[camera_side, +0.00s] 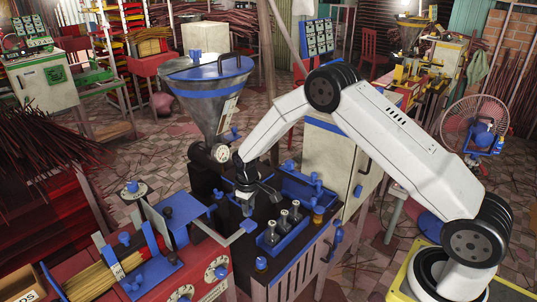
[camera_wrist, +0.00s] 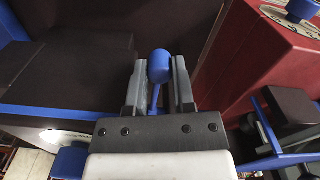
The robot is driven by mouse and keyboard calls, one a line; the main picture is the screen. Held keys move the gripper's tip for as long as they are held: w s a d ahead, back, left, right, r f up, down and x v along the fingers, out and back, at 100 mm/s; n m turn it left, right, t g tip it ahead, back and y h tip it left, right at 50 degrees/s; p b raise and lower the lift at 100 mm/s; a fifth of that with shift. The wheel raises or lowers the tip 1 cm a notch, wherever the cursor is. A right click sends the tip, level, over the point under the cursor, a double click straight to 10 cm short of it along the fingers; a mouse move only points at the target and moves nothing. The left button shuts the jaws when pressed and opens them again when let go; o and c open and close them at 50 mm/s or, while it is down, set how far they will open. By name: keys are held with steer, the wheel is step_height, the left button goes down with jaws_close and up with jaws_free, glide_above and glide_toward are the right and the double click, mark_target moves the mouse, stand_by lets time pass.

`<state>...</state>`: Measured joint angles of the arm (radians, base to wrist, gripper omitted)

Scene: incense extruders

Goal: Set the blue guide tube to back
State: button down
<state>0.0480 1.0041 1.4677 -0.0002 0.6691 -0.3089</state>
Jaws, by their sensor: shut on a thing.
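In the wrist view, a blue rounded knob (camera_wrist: 159,66) on a thin blue stem stands between the two grey fingers of my gripper (camera_wrist: 160,85). I take it as the handle end of the blue guide tube. My gripper is shut on it. In the side view, my gripper (camera_side: 247,207) points down over the dark machine bench, in front of the steel hopper. A blue arm-like piece (camera_side: 242,232) shows just below the fingertips, beside the red machine. The fingers hide the exact grip there, and I cannot tell the tube's full shape.
The steel hopper (camera_side: 210,95) with a blue rim rises behind my gripper. Blue trays with several small bottles (camera_side: 283,217) stand to its right. The red machine (camera_side: 205,272) with white dials and incense sticks (camera_side: 92,280) lies at front left. Bench surroundings are crowded.

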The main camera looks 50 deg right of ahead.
steer(key=shift+a, duration=1.15)
steer(key=shift+c, duration=2.2)
jaws_free()
steer(key=shift+r, duration=0.15)
step_height(320, 180, up, 8)
steer(key=shift+f, duration=0.2)
